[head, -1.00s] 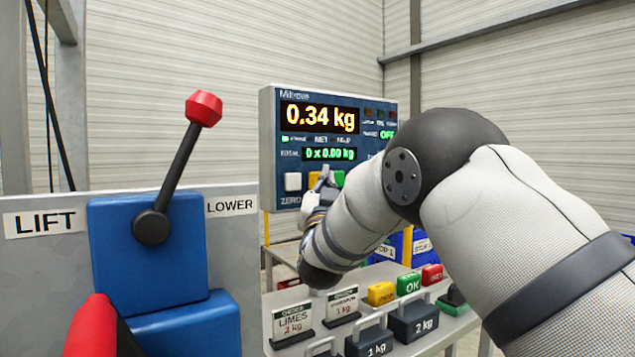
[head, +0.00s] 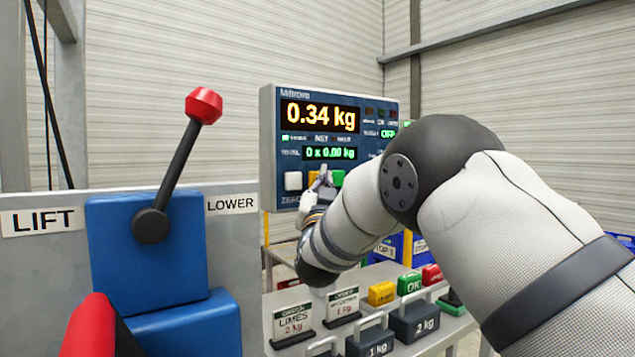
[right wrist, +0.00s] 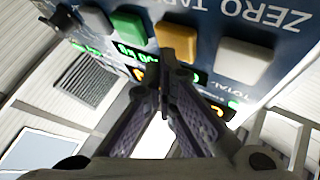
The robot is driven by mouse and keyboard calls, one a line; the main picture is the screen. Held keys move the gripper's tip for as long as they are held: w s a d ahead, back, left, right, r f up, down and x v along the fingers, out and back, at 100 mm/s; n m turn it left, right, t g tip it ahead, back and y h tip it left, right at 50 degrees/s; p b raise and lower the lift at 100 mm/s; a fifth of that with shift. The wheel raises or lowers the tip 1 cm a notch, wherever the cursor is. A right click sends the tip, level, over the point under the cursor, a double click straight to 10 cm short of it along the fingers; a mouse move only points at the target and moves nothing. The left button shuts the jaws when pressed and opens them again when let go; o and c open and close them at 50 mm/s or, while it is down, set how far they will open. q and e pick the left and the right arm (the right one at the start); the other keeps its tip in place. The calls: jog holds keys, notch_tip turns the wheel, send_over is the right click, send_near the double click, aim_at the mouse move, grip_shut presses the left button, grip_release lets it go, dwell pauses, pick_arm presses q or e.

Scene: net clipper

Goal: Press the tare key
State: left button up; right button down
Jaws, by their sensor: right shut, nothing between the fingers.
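The blue weighing indicator (head: 268,150) hangs at the centre in the head view and reads 0.34 kg, with 0 x 0.00 kg below. Its key row has a white key (head: 292,181), the yellow tare key (head: 313,179) and a green key (head: 338,178). My right gripper (head: 322,174) is shut and empty, with its tips at the yellow key. In the right wrist view the fingertips (right wrist: 178,40) overlap the left part of the yellow tare key (right wrist: 205,42), between the green key (right wrist: 128,25) and white key (right wrist: 245,60). I cannot tell whether they touch. My left gripper is out of view.
A lift/lower lever with a red knob (head: 204,106) stands on a blue box at left. Below the indicator, a bench holds weights (head: 415,322), limes and other signs (head: 293,322), and yellow, green and red blocks (head: 381,293).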

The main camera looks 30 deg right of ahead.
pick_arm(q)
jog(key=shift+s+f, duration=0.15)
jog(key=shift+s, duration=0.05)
pick_arm(e)
jog(key=shift+w, duration=0.4)
dwell(0.3)
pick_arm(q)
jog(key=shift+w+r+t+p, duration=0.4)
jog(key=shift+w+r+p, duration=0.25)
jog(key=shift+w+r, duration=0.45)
pick_arm(e)
jog(key=s, duration=0.6)
jog(key=shift+s+d, duration=0.25)
jog(key=shift+s, duration=0.1)
